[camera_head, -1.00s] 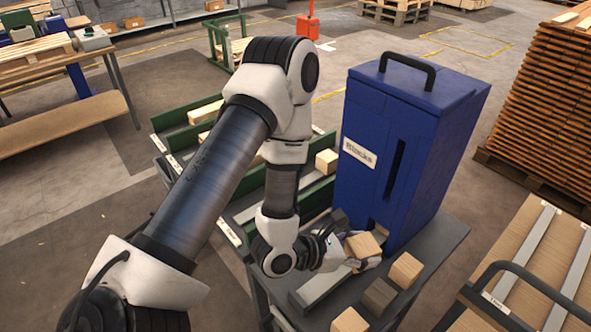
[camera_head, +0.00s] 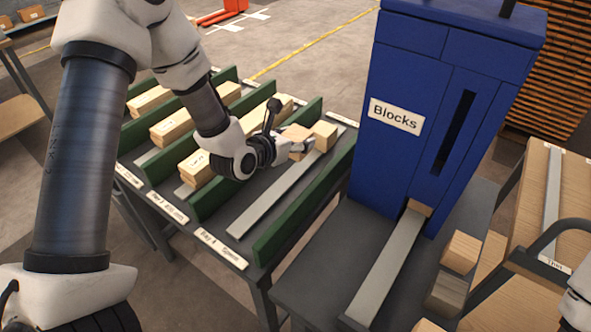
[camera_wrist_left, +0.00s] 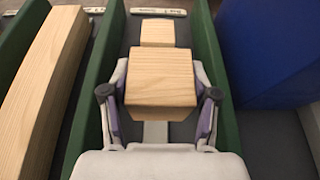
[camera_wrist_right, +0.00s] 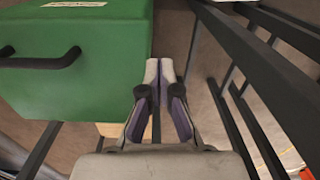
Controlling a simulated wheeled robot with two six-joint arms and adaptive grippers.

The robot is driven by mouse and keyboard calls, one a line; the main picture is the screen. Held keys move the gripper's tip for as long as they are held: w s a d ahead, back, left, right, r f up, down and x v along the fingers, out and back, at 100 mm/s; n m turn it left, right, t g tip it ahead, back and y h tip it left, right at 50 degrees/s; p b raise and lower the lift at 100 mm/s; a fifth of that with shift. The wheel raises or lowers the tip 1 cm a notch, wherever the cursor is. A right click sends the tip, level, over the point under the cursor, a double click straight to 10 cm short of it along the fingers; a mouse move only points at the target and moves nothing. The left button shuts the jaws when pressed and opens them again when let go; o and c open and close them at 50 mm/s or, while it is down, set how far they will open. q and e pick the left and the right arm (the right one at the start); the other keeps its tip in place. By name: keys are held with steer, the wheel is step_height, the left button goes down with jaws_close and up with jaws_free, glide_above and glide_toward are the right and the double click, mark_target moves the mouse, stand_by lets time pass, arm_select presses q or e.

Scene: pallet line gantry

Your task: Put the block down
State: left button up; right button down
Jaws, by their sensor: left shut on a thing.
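My left gripper (camera_head: 290,148) is shut on a light wooden block (camera_head: 296,136). In the left wrist view the held block (camera_wrist_left: 160,92) sits between both fingers, over the lane with green side walls. Another wooden block (camera_wrist_left: 157,33) is just beyond it at the lane's far end; it also shows in the head view (camera_head: 325,134). Whether the held block touches the lane floor or that block, I cannot tell. The lane has a grey strip (camera_head: 262,210) along its floor. My right gripper (camera_wrist_right: 160,90) shows in its wrist view, fingertips together, with nothing between them.
The blue "Blocks" dispenser (camera_head: 425,105) stands right of the lanes, with a grey chute (camera_head: 390,265) and loose blocks (camera_head: 461,252) beside it. Green dividers (camera_head: 290,228) bound the lanes; neighbouring lanes hold long timbers (camera_head: 205,165). A green box (camera_wrist_right: 75,60) is beside my right gripper.

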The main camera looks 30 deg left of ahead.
arm_select(q)
step_height(320, 180, down, 7)
steer(key=shift+a+r, duration=0.1)
steer(key=shift+r, duration=0.05)
steer(key=o, duration=1.2)
